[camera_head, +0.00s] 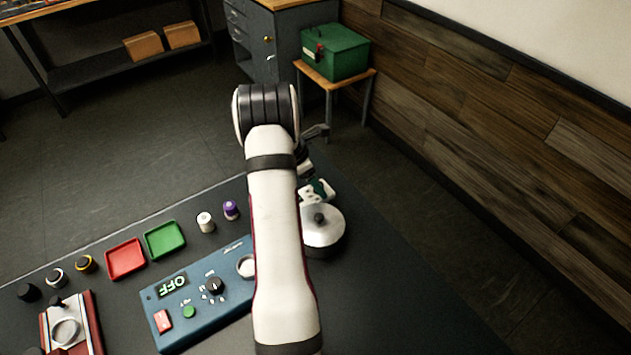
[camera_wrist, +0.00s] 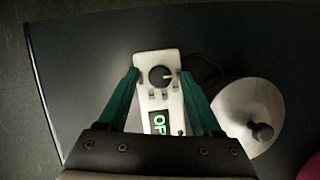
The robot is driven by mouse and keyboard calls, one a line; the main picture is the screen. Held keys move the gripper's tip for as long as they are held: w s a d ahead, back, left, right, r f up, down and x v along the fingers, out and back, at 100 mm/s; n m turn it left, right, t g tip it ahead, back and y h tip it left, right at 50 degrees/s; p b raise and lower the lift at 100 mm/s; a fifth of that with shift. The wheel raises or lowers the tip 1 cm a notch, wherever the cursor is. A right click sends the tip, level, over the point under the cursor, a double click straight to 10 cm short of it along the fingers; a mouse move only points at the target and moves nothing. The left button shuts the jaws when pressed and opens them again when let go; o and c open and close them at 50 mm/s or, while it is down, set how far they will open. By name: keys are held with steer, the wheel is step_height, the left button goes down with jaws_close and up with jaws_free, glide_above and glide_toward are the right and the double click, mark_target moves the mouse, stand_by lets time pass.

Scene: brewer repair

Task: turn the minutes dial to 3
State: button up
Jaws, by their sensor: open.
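A small white timer panel (camera_wrist: 146,62) lies below my gripper (camera_wrist: 160,75) in the wrist view. It carries a round black dial (camera_wrist: 160,77) with a pale pointer mark toward the right of the picture. A display (camera_wrist: 160,123) below the dial shows green letters, "OF", cut off by my gripper body. My gripper is open. Its two teal fingers stand apart on either side of the panel, with the dial between them; I cannot tell whether they touch it. In the head view my arm hides most of the panel (camera_head: 309,196). The dial's numbers are not readable.
A round metal pot (camera_wrist: 244,110) with a black knob stands close right of the panel. A blue control box (camera_head: 180,296) with an "OFF" display, black knob and buttons sits left of my arm. Red (camera_head: 125,259) and green (camera_head: 165,240) trays lie farther left.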

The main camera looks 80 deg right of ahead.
jaws_close()
stand_by(0.3)
steer(key=m+y, duration=0.1)
steer(key=m, duration=0.1)
steer(key=m+y, duration=0.1)
steer(key=m, duration=0.2)
steer(key=shift+d+m+g, duration=0.2)
steer(key=shift+m+g, duration=0.1)
steer(key=m+y, duration=0.1)
steer(key=m, duration=0.2)
steer(key=m+y, duration=0.1)
steer(key=m, duration=0.2)
steer(key=shift+d+y, duration=0.2)
steer(key=shift+y, duration=0.1)
steer(key=m+t, duration=0.1)
steer(key=m, duration=0.2)
steer(key=m+t+y, duration=0.1)
steer(key=m, duration=0.2)
steer(key=shift+s+d+m+t+y, duration=0.15)
steer(key=shift+s+m+t+y, duration=0.05)
steer(key=shift+m+t+y, duration=0.1)
steer(key=m+t, duration=0.1)
steer(key=m, duration=0.1)
steer(key=m+t, duration=0.1)
steer(key=m, duration=0.2)
steer(key=shift+s+m+y, duration=0.15)
steer(key=shift+m+y, duration=0.15)
